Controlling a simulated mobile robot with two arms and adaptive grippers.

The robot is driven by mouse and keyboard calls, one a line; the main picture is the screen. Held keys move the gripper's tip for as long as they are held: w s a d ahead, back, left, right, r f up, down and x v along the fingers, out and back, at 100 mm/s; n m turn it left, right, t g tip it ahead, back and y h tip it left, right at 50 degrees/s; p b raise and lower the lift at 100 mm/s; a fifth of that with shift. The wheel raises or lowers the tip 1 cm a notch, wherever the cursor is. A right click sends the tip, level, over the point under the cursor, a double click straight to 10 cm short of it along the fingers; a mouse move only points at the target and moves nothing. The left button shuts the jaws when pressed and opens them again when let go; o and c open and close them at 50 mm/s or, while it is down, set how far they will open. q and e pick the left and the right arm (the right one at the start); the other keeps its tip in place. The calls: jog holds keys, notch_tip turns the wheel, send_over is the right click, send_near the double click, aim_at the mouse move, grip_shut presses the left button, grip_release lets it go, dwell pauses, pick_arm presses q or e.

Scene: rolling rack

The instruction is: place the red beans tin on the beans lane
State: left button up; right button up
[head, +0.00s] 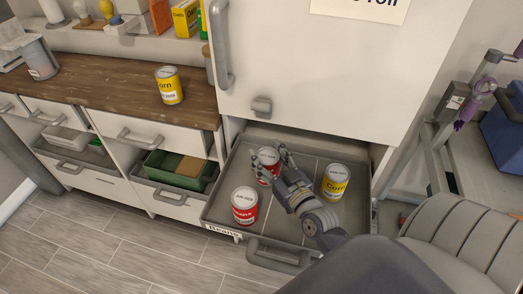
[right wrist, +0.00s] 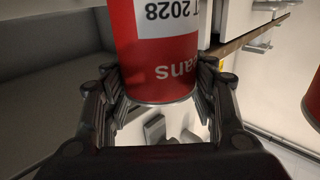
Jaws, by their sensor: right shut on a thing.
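A red beans tin (head: 266,177) is upright between the fingers of my right gripper (head: 269,158), over the back of the pull-out rack shelf. In the right wrist view the red tin (right wrist: 165,60) fills the space between both fingers, its label upside down. I cannot tell whether its base touches the shelf. A second red beans tin (head: 244,206) stands upright at the front left of the shelf, behind the Beans label (head: 222,231). Its edge also seems to show at the right of the wrist view (right wrist: 313,105). My left gripper is not seen.
The pull-out shelf (head: 220,200) has thin dividers. A yellow corn tin (head: 335,182) stands on its right side, beside my right arm. A large white cabinet front (head: 320,75) overhangs the back. Another corn tin (head: 169,86) stands on the wooden counter (head: 105,85).

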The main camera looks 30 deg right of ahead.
aim_at(262, 151)
jog(key=shift+w+r, duration=0.2)
jog(key=shift+w, duration=0.3)
jog(key=w, duration=0.1)
jog(key=w+f, duration=0.1)
jog(key=shift+w+d+f, duration=0.1)
jog(key=shift+w, duration=0.2)
jog(key=shift+f, duration=0.15)
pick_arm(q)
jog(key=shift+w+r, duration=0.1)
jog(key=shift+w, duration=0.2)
pick_arm(e)
jog(key=shift+s, duration=0.15)
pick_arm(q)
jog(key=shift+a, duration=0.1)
pick_arm(e)
jog(key=shift+f, duration=0.1)
jog(key=o, duration=1.4)
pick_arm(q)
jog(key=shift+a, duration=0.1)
